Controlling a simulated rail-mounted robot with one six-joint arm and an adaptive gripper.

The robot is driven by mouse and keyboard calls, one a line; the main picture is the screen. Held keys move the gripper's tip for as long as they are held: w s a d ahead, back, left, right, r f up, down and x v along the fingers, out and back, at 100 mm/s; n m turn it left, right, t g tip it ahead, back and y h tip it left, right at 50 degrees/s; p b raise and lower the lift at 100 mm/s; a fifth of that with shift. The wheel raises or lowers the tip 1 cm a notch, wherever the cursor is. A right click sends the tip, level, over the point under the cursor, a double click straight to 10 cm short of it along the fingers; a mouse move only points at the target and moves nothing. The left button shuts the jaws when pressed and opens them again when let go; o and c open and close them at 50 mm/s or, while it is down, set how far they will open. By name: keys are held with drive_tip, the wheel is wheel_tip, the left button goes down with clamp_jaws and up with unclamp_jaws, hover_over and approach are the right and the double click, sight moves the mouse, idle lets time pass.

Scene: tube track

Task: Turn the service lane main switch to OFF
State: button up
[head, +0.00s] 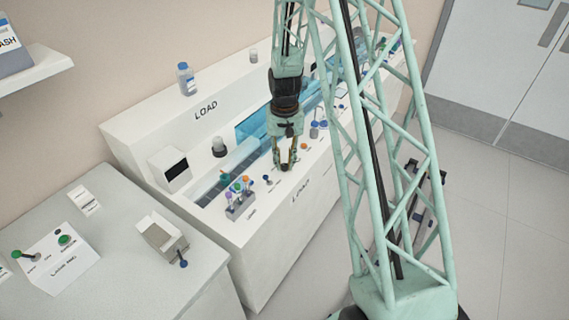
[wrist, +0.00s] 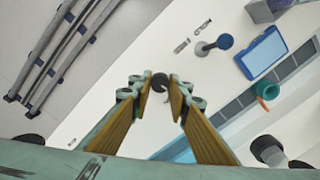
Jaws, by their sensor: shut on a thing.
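My gripper (head: 285,167) hangs fingers down over the front ledge of the white LOAD console. In the wrist view its two yellow-lined fingers (wrist: 160,84) close around a dark round knob (wrist: 159,81), which sits between the fingertips. The knob's base and the label beside it are mostly hidden, so I cannot read which switch it is or its position. A blue-knobbed lever (head: 267,180) stands left of the gripper; it also shows in the wrist view (wrist: 224,41), with small labels beside it.
A rack of coloured tubes (head: 239,206) stands left on the console (head: 262,240). An orange knob (head: 304,146) lies just right of the gripper.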

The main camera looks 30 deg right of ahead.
sight(284, 165)
drive_tip(key=shift+n, duration=0.9)
drive_tip(key=o, duration=0.8)
drive_tip(key=shift+o, duration=0.2)
drive_tip(key=shift+r, duration=0.15)
wheel_tip(284, 165, up, 12)
idle(0.3)
idle(0.6)
